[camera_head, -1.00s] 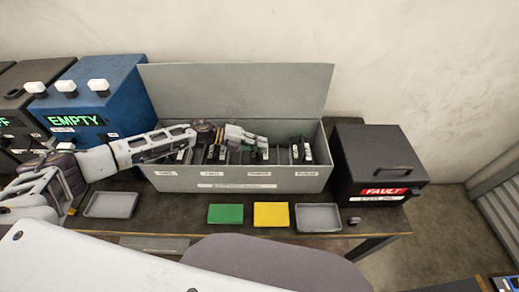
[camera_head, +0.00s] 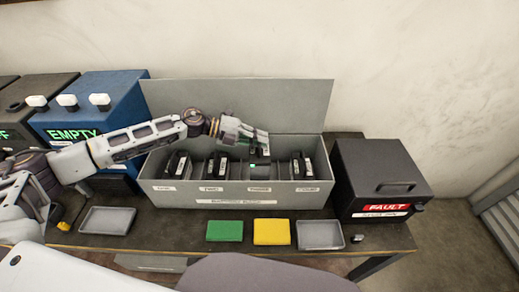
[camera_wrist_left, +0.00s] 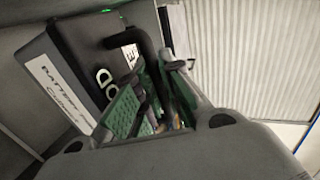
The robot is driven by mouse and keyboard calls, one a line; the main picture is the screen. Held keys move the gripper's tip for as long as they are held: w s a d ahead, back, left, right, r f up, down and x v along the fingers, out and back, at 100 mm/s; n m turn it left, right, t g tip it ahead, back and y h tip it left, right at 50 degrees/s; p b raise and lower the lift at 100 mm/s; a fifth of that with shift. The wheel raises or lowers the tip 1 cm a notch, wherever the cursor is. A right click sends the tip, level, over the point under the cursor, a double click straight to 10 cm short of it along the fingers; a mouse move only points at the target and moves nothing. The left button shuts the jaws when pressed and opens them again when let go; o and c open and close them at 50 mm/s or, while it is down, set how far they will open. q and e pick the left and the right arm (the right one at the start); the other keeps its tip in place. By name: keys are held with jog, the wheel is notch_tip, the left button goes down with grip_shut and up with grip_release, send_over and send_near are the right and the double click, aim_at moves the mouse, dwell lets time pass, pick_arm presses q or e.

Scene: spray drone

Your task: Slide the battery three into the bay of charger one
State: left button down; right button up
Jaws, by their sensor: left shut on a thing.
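My left gripper (camera_head: 258,148) is over the third compartment from the left of the grey battery box (camera_head: 165,199). Its green-padded fingers (camera_wrist_left: 150,98) are shut at the battery's handle. In the head view the fingers hide much of this battery, and I cannot tell how far it is above the compartment floor. A blue charger (camera_head: 122,88) reading EMPTY stands left of the box. I cannot read which charger is number one. My right gripper is out of view.
The raised lid (camera_head: 240,95) stands behind the box. A black FAULT unit (camera_head: 385,180) is at right. Grey trays (camera_head: 107,219), a green pad (camera_head: 225,231) and a yellow pad (camera_head: 271,231) lie in front.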

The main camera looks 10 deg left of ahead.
pick_arm(q)
jog(key=shift+r, duration=3.85)
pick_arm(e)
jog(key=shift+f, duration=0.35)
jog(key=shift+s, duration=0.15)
